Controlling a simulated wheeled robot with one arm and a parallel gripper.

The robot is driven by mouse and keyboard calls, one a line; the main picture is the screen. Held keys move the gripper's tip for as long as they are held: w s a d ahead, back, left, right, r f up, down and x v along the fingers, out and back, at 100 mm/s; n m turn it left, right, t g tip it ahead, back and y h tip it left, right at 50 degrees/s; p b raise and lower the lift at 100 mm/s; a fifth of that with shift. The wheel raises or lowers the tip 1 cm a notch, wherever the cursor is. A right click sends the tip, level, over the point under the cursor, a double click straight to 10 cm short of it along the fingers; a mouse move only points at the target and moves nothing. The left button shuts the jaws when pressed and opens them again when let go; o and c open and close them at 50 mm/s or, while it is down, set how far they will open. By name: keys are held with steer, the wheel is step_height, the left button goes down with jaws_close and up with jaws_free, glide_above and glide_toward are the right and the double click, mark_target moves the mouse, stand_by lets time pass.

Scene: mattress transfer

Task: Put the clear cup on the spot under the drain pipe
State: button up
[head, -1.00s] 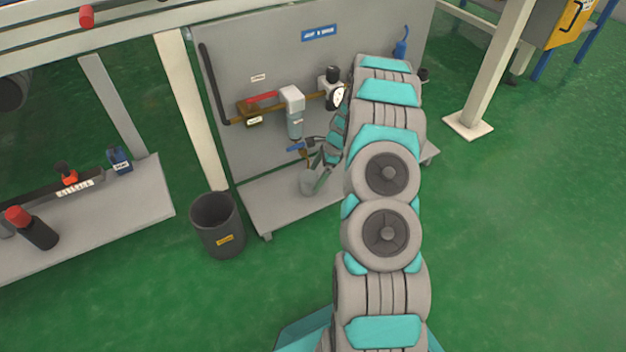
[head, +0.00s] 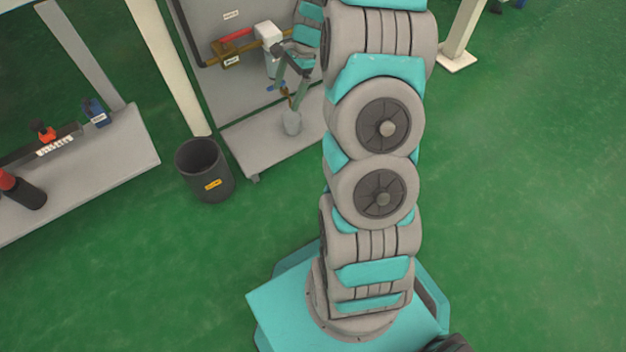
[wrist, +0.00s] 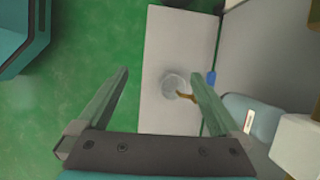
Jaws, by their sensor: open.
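The clear cup (head: 291,122) stands on the grey shelf at the foot of the panel, below the small brass drain pipe (head: 291,100). In the wrist view the cup (wrist: 173,82) looks like a pale round shape on the shelf, and the brass pipe end (wrist: 187,97) overlaps its edge. My gripper (head: 289,88) is open above the cup, its fingers pointing down. In the wrist view my gripper (wrist: 158,74) has its fingers wide apart with nothing between them; the cup lies beyond, nearer the right finger. Any marked spot under the cup is hidden.
The grey panel (head: 205,45) carries a brass line with a red lever (head: 236,35) and a white-topped filter (head: 268,36). A blue drain handle (head: 275,87) is close to my fingers. A dark bin (head: 204,170) stands left of the shelf (head: 255,148).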

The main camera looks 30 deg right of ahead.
steer(key=s+a+r+n+g+h, duration=0.1)
steer(key=s+a+r+n, duration=0.45)
steer(key=s, duration=0.25)
steer(key=s+a+r+n+g+h, duration=0.1)
steer(key=s+a+r+n, duration=0.3)
steer(key=s+a+r, duration=0.35)
steer(key=s+a+r+n+h, duration=0.1)
steer(key=s+n, duration=0.6)
steer(key=s, duration=1.3)
steer(key=shift+s+r+n+h, duration=0.4)
steer(key=shift+r+h, duration=0.2)
steer(key=shift+r, duration=0.1)
